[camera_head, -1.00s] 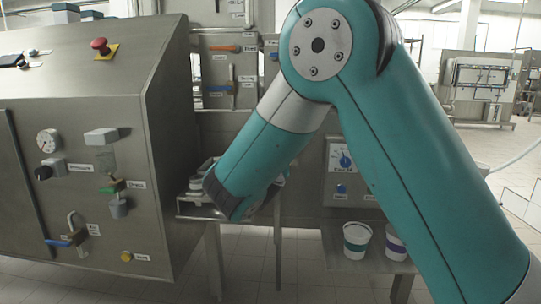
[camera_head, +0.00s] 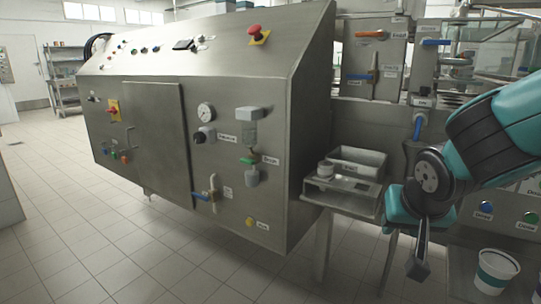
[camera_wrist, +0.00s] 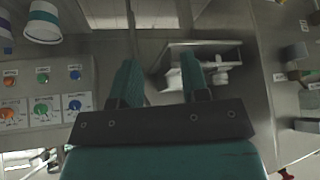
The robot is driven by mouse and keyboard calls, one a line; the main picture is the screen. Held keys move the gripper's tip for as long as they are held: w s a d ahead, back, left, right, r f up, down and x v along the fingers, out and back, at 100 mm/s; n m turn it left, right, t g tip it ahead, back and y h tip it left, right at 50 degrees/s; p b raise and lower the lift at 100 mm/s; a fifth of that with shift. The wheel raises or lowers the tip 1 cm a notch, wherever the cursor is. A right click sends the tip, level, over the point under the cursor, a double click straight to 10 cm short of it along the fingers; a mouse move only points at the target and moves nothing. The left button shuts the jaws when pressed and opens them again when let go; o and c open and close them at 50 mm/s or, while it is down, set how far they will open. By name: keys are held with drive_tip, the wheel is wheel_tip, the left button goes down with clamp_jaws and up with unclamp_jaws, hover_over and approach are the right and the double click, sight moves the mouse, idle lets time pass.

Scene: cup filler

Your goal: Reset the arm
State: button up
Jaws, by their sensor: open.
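My teal arm (camera_head: 500,130) reaches in from the right edge of the head view, bent down at a dark wrist joint. My gripper (camera_wrist: 158,72) shows in the wrist view as two teal fingers held apart with nothing between them. In the head view its dark end (camera_head: 419,262) hangs low, to the right of a small metal stand (camera_head: 345,198). Its fingers are hard to make out there.
A large steel machine (camera_head: 235,110) with a red button fills the middle. A white bucket (camera_head: 496,272) stands at lower right. Tiled floor (camera_head: 60,220) is clear at left.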

drive_tip(key=s+a+r+n+g+y, duration=0.1)
drive_tip(key=s+a+n+g+y, duration=0.3)
drive_tip(key=s, duration=0.6)
drive_tip(key=s+a+r+n+g+y, duration=0.1)
drive_tip(key=s+a+n+g, duration=0.35)
drive_tip(key=s, duration=0.65)
wheel_tip(320, 180, up, 28)
drive_tip(key=w+t+p, duration=0.1)
drive_tip(key=t+p, duration=0.1)
drive_tip(key=p, duration=2.5)
drive_tip(key=shift+a+n+p, duration=0.2)
drive_tip(key=shift+n+p, duration=0.15)
drive_tip(key=shift+n, duration=0.1)
drive_tip(key=shift+w+f, duration=0.1)
drive_tip(key=shift+f, duration=0.05)
